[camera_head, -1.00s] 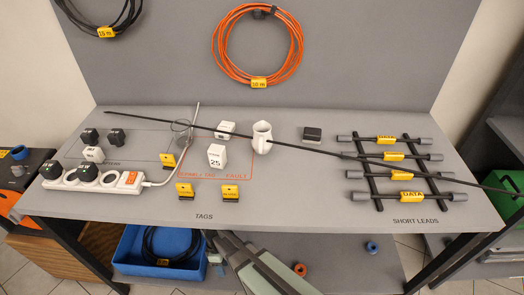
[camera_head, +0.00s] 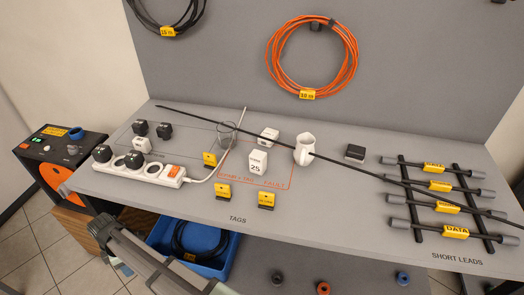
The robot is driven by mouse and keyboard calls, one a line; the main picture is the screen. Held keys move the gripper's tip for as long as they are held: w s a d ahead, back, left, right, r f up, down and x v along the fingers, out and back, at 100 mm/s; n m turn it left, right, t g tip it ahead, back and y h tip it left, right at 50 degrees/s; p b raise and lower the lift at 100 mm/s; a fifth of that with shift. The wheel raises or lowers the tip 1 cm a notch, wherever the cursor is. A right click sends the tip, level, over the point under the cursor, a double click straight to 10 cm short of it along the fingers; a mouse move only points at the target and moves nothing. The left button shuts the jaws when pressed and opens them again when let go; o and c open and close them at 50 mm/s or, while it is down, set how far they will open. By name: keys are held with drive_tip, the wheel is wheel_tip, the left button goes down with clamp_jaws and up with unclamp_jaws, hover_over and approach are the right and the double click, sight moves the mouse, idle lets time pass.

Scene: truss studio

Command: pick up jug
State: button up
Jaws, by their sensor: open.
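The jug (camera_head: 304,152) is small, white and upright on the grey bench top, right of the middle. A long thin dark rod (camera_head: 345,167) runs slantwise across the bench and passes close to the jug's right side. I cannot tell if they touch. My gripper (camera_head: 92,222) is at the lower left, by the bench's front edge, far to the left of the jug. It is open and empty; its fingers show only in part.
White block "25" (camera_head: 258,163), another white block (camera_head: 268,138) and yellow tags (camera_head: 266,201) stand left of the jug. A black block (camera_head: 355,153) and a rack of short leads (camera_head: 480,222) are to its right. A power strip (camera_head: 138,168) lies at left.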

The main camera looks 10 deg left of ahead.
drive_tip(key=s+a+r+t+y, duration=0.1)
drive_tip(key=s+a+r, duration=0.4)
drive_tip(key=r, duration=0.3)
drive_tip(key=s+a+r, duration=0.5)
drive_tip(key=r, duration=0.3)
drive_tip(key=w+d+r+m+t+y, duration=0.1)
drive_tip(key=w+d+r+m+y, duration=0.2)
drive_tip(key=w+r, duration=0.85)
drive_tip(key=w+d+r+m+t, duration=0.2)
drive_tip(key=w+d+r, duration=0.3)
drive_tip(key=w+r, duration=0.65)
drive_tip(key=w+d+m, duration=0.4)
drive_tip(key=w+d, duration=0.5)
drive_tip(key=m+g+h, duration=0.3)
drive_tip(key=m+h, duration=0.1)
drive_tip(key=m, duration=1.6)
approach(303, 154)
drive_tip(key=shift+d+f, duration=0.15)
drive_tip(key=shift+f, duration=6)
